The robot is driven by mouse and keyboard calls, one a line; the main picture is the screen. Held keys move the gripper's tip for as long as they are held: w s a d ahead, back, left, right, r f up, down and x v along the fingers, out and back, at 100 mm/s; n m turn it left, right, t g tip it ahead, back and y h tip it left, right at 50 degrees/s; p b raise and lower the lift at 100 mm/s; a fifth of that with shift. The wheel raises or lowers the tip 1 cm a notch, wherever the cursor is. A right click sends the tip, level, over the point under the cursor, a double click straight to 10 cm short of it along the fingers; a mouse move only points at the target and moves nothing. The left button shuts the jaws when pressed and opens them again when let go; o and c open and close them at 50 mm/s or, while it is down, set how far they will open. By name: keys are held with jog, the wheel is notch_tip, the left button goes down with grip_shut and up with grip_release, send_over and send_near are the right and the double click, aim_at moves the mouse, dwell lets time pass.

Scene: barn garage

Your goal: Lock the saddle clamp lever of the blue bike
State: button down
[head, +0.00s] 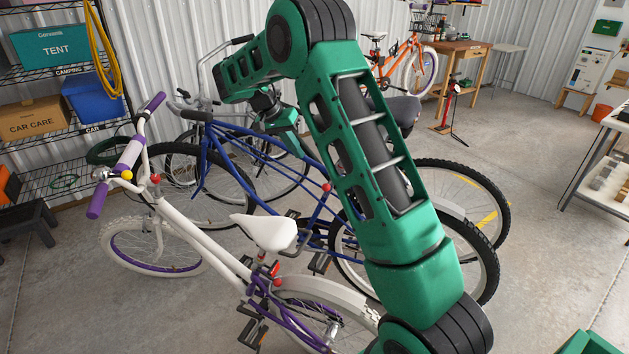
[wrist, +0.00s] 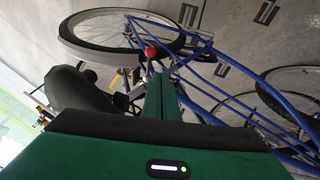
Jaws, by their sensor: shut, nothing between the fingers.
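The blue bike (head: 228,133) stands behind the white bike, and my arm crosses in front of part of it. Its dark saddle (head: 405,108) shows to the right of my arm. A red-tipped lever (head: 327,187) shows beside my arm at the blue frame; the red tip also shows in the wrist view (wrist: 150,52). My gripper (head: 303,153) is shut and empty, pointing down over the blue frame. In the wrist view its fingers (wrist: 158,74) end just below the red tip in the picture; I cannot tell whether they touch. The lever's body and clamp are largely hidden.
A white and purple bike (head: 190,235) stands in front, with its white saddle (head: 265,231) and red levers. Shelves (head: 60,135) stand at left. An orange bike (head: 420,70) and a workbench (head: 455,60) are behind.

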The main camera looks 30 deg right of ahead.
jog(key=shift+w+a+f, duration=0.35)
jog(key=shift+w+f, duration=0.05)
jog(key=shift+w, duration=0.1)
jog(key=s+d+x, duration=0.1)
jog(key=s+x, duration=0.1)
jog(key=x, duration=1.1)
jog(key=shift+s+r, duration=0.2)
jog(key=shift+r, duration=0.05)
jog(key=shift+a, duration=0.2)
jog(key=shift+s, duration=0.1)
